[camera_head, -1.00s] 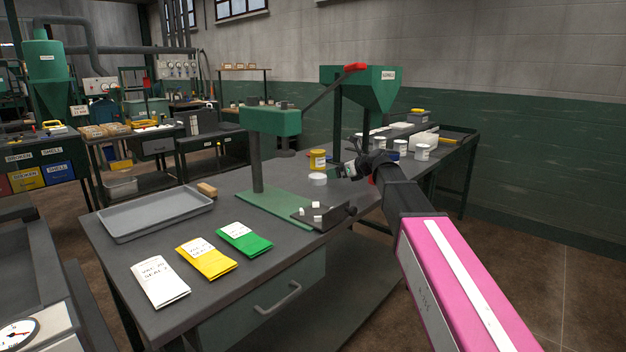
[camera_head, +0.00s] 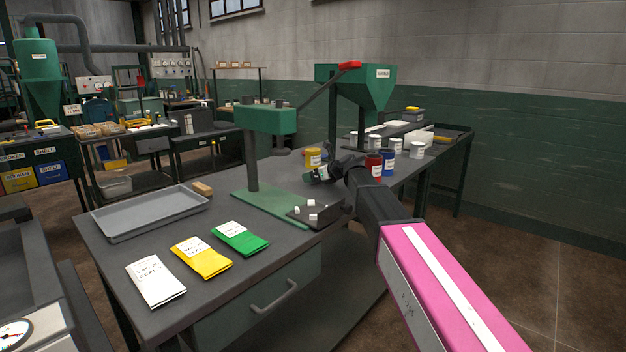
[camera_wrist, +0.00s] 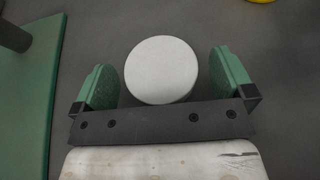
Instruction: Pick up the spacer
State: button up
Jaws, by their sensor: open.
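The spacer looks to be the round, white, flat-topped piece (camera_wrist: 161,70) in the wrist view, resting on the dark grey bench top. My gripper (camera_wrist: 163,66) is open, with one green finger to the left of the white piece and one to its right. Gaps show between the piece and both fingers, and nothing is held. In the head view my gripper (camera_head: 320,174) is low over the bench, right of the green press, and largely hides the white piece.
The green hand press (camera_head: 265,120) and its base plate stand left of my gripper. A dark block (camera_head: 318,216) with small white pieces is in front. Yellow (camera_head: 313,157), red (camera_head: 373,165) and blue tins stand behind and right. A grey tray (camera_head: 150,211) and packets lie left.

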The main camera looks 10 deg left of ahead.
jog(key=c, duration=1.1)
jog(key=shift+r, duration=0.1)
